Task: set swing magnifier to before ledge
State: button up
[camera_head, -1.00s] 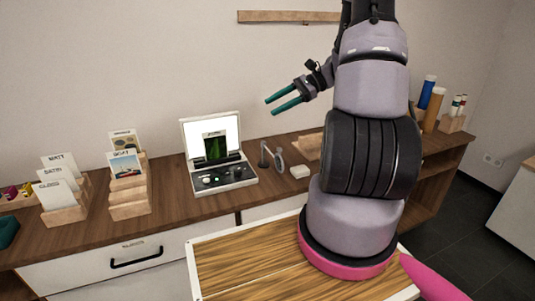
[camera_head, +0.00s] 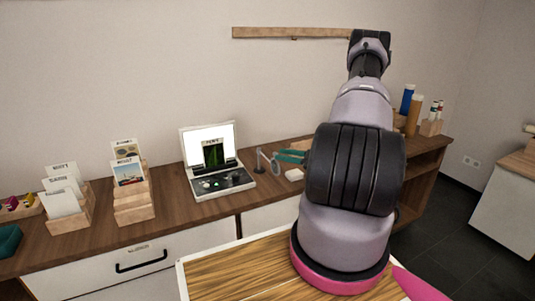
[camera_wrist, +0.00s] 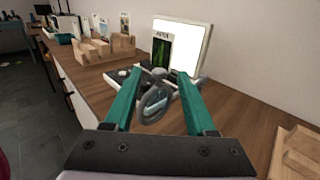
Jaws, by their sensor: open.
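The swing magnifier, a round grey lens ring (camera_wrist: 153,104) on a small post (camera_head: 260,161), stands on the wooden counter (camera_head: 92,238) just right of the lit device. My gripper (camera_head: 279,157) is open, its teal fingers pointing left at the lens. In the wrist view my gripper (camera_wrist: 162,74) has the lens ring between its two fingers, with a gap on both sides. I cannot tell whether either finger touches it. The magnifier's base is hidden in the wrist view. A long wooden ledge (camera_head: 290,32) is on the wall above; I cannot tell if it is the task's ledge.
The device (camera_head: 222,181) has a bright upright panel with a green picture and a flat control base. Wooden card holders (camera_head: 133,205) stand to the left; tubes (camera_head: 414,116) stand at the right.

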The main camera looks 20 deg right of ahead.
jog(key=x, duration=0.6)
jog(key=shift+w+a, duration=0.25)
grip_shut()
dwell(1.2)
